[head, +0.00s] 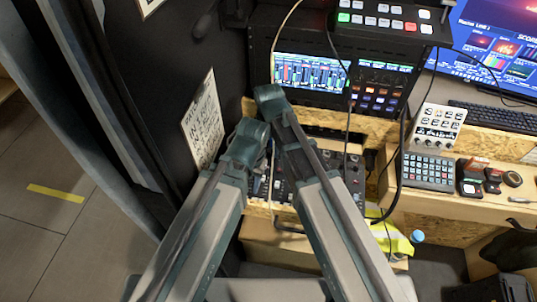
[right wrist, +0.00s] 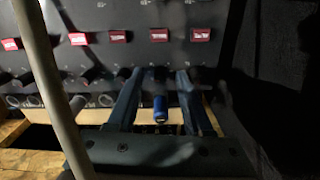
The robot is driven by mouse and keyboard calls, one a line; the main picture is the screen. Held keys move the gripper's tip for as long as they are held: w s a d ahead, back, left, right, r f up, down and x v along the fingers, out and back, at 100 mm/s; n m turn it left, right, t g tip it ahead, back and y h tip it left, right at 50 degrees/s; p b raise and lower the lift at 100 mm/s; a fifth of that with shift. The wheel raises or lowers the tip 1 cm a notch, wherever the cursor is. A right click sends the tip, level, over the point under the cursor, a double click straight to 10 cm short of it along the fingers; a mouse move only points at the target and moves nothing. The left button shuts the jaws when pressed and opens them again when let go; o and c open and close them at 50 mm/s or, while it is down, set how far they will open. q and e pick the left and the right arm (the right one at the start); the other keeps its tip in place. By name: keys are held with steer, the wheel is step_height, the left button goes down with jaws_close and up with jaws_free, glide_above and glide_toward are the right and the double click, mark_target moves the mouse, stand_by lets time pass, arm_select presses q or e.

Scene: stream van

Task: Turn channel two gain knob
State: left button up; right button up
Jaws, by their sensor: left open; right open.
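A blue-capped knob (right wrist: 160,108) stands out from a dark mixer panel (right wrist: 140,50) in the right wrist view. My right gripper (right wrist: 159,78) is open, with one finger on each side of this knob. I see a gap on both sides, and no channel label is readable.
Other knobs (right wrist: 77,103) and red labelled buttons (right wrist: 118,36) line the panel. A cable crosses the wrist view at left. A lit screen console (head: 310,75) stands behind the mixer. A keypad (head: 428,172) and keyboard are to the right. A paper sheet (head: 202,122) hangs at left.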

jaws_close()
stand_by(0.3)
stand_by(0.3)
steer(key=n, duration=1)
steer(key=shift+d, duration=0.1)
steer(key=n, duration=0.4)
steer(key=shift+n, duration=0.4)
steer(key=n, duration=0.4)
steer(key=shift+n, duration=0.3)
